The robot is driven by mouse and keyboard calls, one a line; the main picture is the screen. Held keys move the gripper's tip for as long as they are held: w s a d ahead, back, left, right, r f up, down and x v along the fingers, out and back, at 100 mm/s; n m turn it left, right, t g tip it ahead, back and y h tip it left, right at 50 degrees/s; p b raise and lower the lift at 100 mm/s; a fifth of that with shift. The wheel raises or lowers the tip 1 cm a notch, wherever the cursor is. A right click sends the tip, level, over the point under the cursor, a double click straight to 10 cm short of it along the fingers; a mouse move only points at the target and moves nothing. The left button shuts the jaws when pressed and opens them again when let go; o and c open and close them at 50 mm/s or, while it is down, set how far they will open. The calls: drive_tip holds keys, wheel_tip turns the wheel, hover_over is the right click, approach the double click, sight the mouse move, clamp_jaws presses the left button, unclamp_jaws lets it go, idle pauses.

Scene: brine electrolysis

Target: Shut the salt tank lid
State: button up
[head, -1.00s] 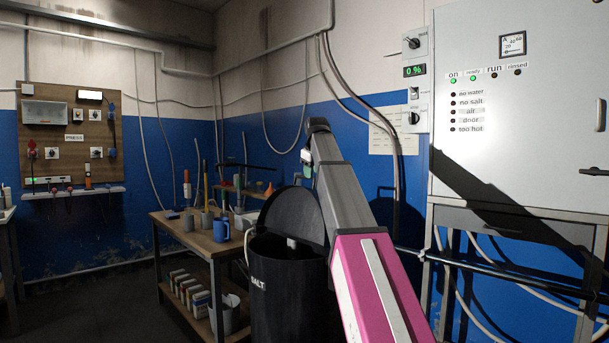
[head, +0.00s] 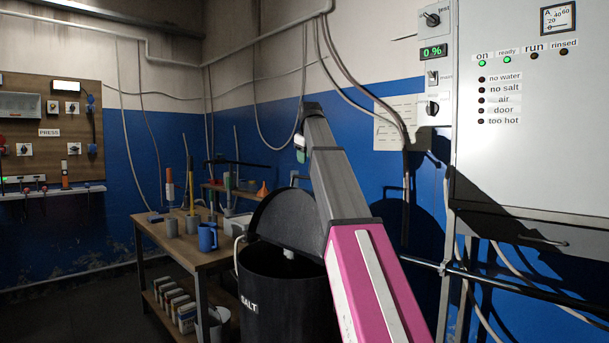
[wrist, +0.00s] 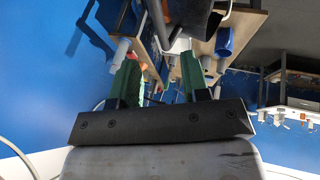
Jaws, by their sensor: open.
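The black salt tank (head: 283,305), marked SALT, stands just ahead of me, partly behind my arm. Its dark half-round lid (head: 278,216) stands raised at the tank's back side. A small pale piece shows inside the tank opening below the lid. My arm reaches up past the right side of the lid and covers part of it. In the wrist view my gripper (wrist: 158,70) is open, its two green fingers apart with nothing held between them. In the head view the gripper is mostly hidden at the arm's far end. I see no contact with the lid.
A wooden bench (head: 170,245) with a blue mug (head: 207,237) and other cups stands left of the tank. The control cabinet (head: 545,120) and its frame are close on the right. Pipes and cables run along the wall behind. The floor at the left is clear.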

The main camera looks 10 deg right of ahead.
sight(305, 177)
drive_tip(key=x, duration=0.8)
drive_tip(key=shift+f, duration=0.15)
drive_tip(key=shift+c, duration=0.2)
clamp_jaws()
